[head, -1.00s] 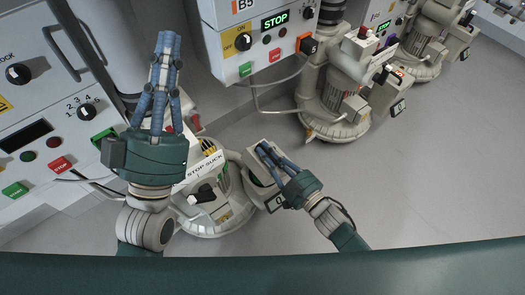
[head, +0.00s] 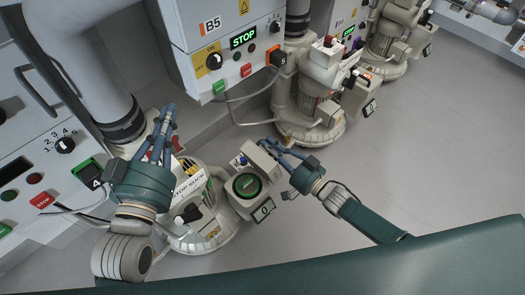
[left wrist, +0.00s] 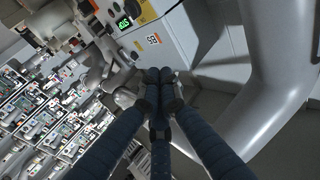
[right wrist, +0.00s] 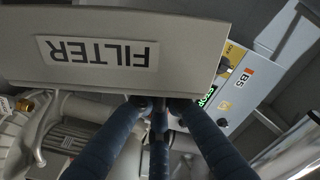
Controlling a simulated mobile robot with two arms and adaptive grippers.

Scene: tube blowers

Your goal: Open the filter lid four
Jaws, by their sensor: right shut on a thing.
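The filter box stands at the lower middle in the head view, on the side of the nearest blower (head: 205,240). A dark round part with a green ring (head: 247,185) shows on it. The pale filter lid (head: 262,160) is tilted up at its far side. In the right wrist view the lid's panel (right wrist: 190,60) fills the top and bears the word FILTER, upside down. My right gripper (head: 268,147) is shut on the lid's edge, its fingertips at the lower edge in the right wrist view (right wrist: 158,104). My left gripper (head: 165,115) is raised, its fingertips together and empty in the left wrist view (left wrist: 159,76).
A control cabinet marked B5 (head: 212,25) with a lit STOP display stands behind. Another blower (head: 315,120) stands at its right. A grey pipe (head: 95,65) rises beside my left gripper. The floor (head: 440,130) on the right is clear.

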